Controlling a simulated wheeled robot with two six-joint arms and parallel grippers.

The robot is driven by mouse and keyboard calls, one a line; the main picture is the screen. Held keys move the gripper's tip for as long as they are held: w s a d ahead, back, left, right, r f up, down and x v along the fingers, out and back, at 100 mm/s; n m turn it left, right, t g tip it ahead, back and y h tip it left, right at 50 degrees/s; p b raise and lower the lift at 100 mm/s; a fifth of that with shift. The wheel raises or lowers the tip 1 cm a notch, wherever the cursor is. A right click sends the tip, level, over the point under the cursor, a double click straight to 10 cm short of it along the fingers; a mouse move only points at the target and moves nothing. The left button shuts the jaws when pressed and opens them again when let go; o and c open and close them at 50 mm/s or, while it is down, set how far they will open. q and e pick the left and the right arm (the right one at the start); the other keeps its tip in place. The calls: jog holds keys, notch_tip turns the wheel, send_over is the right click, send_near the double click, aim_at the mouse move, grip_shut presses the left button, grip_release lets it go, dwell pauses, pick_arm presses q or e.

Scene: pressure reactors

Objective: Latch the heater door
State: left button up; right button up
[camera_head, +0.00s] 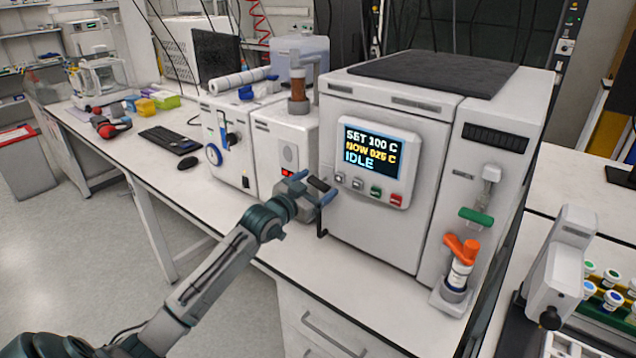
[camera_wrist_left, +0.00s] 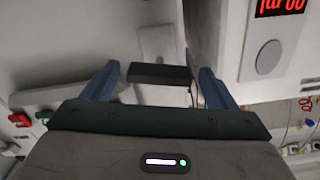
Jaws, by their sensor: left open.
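The heater (camera_head: 400,130) is a large white box with a lit display reading SET 100 C, NOW 025 C, IDLE. Its front door (camera_head: 370,225) looks closed or nearly closed. A dark block-like handle (camera_head: 318,184) shows at the door's left edge. My left gripper (camera_head: 311,188) is open there, its blue fingers on either side of the handle. In the left wrist view the dark handle (camera_wrist_left: 160,74) lies between the two fingertips, with gaps beside it. Whether the latch is engaged cannot be told. My right gripper is not in view.
White instruments (camera_head: 285,145) stand close to the left of the heater. A keyboard (camera_head: 171,139) and mouse (camera_head: 188,162) lie on the left bench. A vial rack (camera_head: 605,290) is at far right.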

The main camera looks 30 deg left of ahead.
pick_arm(q)
jog(key=shift+w, duration=0.55)
jog(key=c, duration=1)
